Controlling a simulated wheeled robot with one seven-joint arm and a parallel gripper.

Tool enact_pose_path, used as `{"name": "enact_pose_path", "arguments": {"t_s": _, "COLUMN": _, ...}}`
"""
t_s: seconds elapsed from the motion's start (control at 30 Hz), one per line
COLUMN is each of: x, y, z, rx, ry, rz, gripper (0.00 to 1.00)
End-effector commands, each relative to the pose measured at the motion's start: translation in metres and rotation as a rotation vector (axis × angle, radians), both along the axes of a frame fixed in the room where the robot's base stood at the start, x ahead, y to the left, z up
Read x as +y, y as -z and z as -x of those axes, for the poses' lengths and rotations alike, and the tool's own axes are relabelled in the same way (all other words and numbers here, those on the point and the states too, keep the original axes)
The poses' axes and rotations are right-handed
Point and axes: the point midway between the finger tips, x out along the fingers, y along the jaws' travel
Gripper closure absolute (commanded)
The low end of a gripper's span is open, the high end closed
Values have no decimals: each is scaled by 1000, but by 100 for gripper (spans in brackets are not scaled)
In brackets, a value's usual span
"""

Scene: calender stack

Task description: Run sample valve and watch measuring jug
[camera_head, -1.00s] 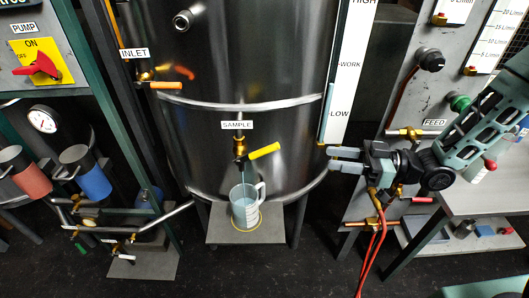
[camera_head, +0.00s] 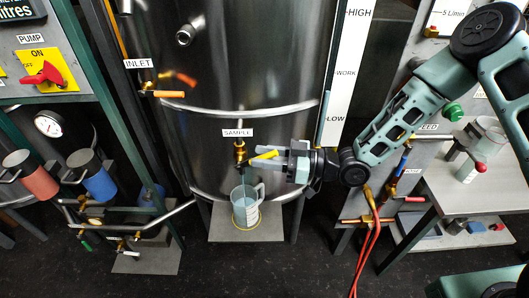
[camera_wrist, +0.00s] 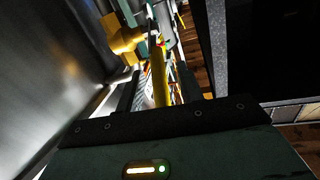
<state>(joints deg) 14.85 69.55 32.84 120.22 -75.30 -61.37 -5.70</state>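The sample valve (camera_head: 240,150) is a brass tap low on the front of the steel tank, under a SAMPLE label. Its yellow handle (camera_head: 264,156) points right and slightly up. My gripper (camera_head: 268,158) reaches in from the right with its fingers around the handle. In the wrist view the yellow handle (camera_wrist: 160,78) lies between the fingers, with gaps beside it.
The jug stands on a small grey shelf (camera_head: 222,228). The inlet valve's orange handle (camera_head: 170,94) is up left. A level strip (camera_head: 345,75) stands right of the tank. Red hoses (camera_head: 369,250) hang below my arm.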

Motion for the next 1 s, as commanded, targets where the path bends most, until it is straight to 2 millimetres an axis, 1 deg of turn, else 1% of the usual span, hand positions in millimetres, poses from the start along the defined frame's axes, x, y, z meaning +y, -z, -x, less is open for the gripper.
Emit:
{"name": "enact_pose_path", "arguments": {"t_s": 0.3, "x": 3, "y": 0, "z": -1, "rx": 1, "ry": 0, "rz": 0, "gripper": 63}}
{"name": "enact_pose_path", "arguments": {"t_s": 0.33, "x": 3, "y": 0, "z": -1, "rx": 1, "ry": 0, "rz": 0, "gripper": 69}}
{"name": "enact_pose_path", "arguments": {"t_s": 0.43, "x": 3, "y": 0, "z": -1, "rx": 1, "ry": 0, "rz": 0, "gripper": 96}}
{"name": "enact_pose_path", "arguments": {"t_s": 0.47, "x": 3, "y": 0, "z": -1, "rx": 1, "ry": 0, "rz": 0, "gripper": 100}}
{"name": "enact_pose_path", "arguments": {"t_s": 0.77, "x": 2, "y": 4, "z": -1, "rx": 0, "ry": 0, "rz": -18, "gripper": 100}}
{"name": "enact_pose_path", "arguments": {"t_s": 1.0, "x": -2, "y": 17, "z": -1, "rx": -3, "ry": 1, "rz": -113, "gripper": 100}}
